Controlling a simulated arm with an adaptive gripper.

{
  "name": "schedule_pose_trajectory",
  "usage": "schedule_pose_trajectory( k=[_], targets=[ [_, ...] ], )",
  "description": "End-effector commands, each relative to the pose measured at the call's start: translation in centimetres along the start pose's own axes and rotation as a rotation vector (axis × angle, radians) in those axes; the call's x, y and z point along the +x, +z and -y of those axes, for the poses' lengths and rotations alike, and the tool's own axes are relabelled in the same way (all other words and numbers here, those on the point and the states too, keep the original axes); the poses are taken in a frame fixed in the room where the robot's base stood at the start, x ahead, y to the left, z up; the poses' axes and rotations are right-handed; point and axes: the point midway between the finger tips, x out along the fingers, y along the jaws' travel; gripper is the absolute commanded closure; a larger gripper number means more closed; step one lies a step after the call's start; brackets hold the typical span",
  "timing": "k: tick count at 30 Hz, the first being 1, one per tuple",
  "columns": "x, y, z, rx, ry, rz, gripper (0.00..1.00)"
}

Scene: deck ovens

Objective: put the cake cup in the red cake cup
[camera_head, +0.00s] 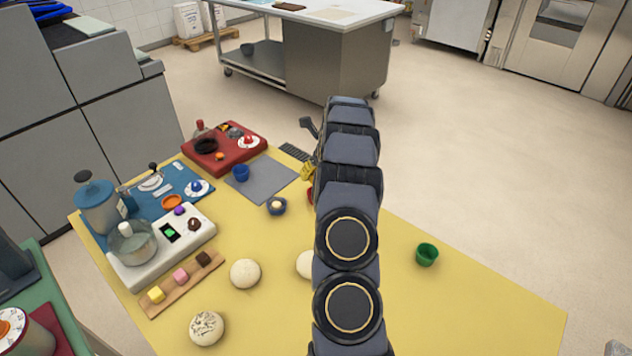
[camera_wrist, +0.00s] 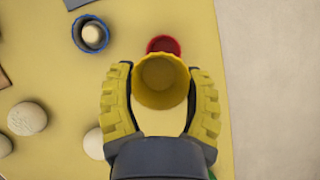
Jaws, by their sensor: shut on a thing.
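My gripper (camera_wrist: 160,70) is shut on a yellow cake cup (camera_wrist: 160,97), with one yellow-padded finger on each side of it. The cup looks empty, and its open mouth faces the wrist camera. The red cake cup (camera_wrist: 163,43) is just beyond the yellow cup in the wrist view and partly covered by it. I cannot tell how high the yellow cup is above the table. In the head view my arm hides most of my gripper (camera_head: 308,172). Only a sliver of the red cup (camera_head: 310,194) shows there beside the arm.
A blue cup (camera_wrist: 90,34) with a pale ball inside stands left of the red cup. A green cup (camera_head: 427,254) stands right of my arm. Several dough balls (camera_head: 245,273) and a white scale-like device (camera_head: 165,250) are on the left. The yellow table's right side is mostly clear.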

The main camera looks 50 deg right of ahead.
Motion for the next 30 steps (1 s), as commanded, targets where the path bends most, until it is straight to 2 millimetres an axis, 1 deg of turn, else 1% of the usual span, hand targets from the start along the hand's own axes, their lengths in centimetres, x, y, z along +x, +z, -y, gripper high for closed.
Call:
schedule_pose_trajectory(
  k=[1,3,8,12,18,26,30],
  targets=[
    [0.8,0.0,0.2,-0.001,0.001,-0.003,0.71],
    [1.4,0.2,0.4,0.0,0.001,-0.004,0.71],
    [2.0,0.4,0.6,0.0,0.001,-0.002,0.71],
    [3.0,0.5,0.8,0.0,0.002,-0.004,0.71],
    [5.6,-0.7,0.8,0.0,0.001,-0.004,0.71],
    [5.6,-0.7,0.8,0.0,0.001,-0.001,0.71],
    [6.0,-0.8,0.7,-0.001,0.002,-0.002,0.71]
  ],
)
